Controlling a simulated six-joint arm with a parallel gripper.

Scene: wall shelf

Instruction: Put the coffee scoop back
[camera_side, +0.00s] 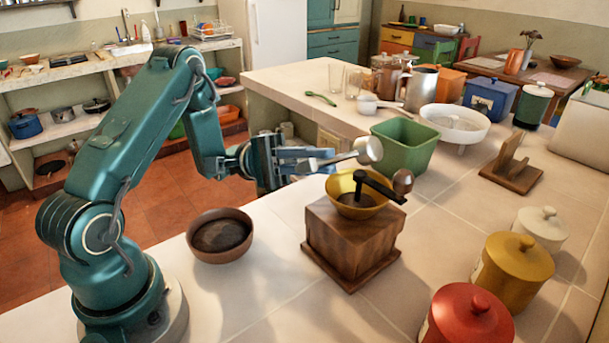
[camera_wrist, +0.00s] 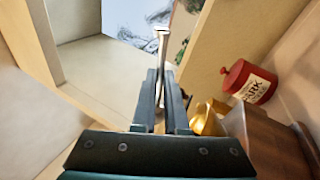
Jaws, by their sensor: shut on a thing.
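My gripper (camera_side: 306,159) is shut on the handle of the coffee scoop (camera_side: 368,150), which has a pale metal cup. The scoop is held out to the right in the air, above and behind the grinder. In the wrist view the scoop (camera_wrist: 161,42) shows as a thin metal shape beyond the fingers; its cup is hard to make out. The wooden coffee grinder (camera_side: 350,240) has a brass hopper (camera_side: 343,205) and a dark crank. A brown bowl (camera_side: 222,256) of dark coffee stands on the counter, left of the grinder.
A green bin (camera_side: 425,156) stands behind the grinder, close beyond the scoop. A wooden stand (camera_side: 512,173) is to its right. Red (camera_side: 468,322), yellow (camera_side: 513,275) and white (camera_side: 541,232) canisters stand at right. The front middle counter is clear.

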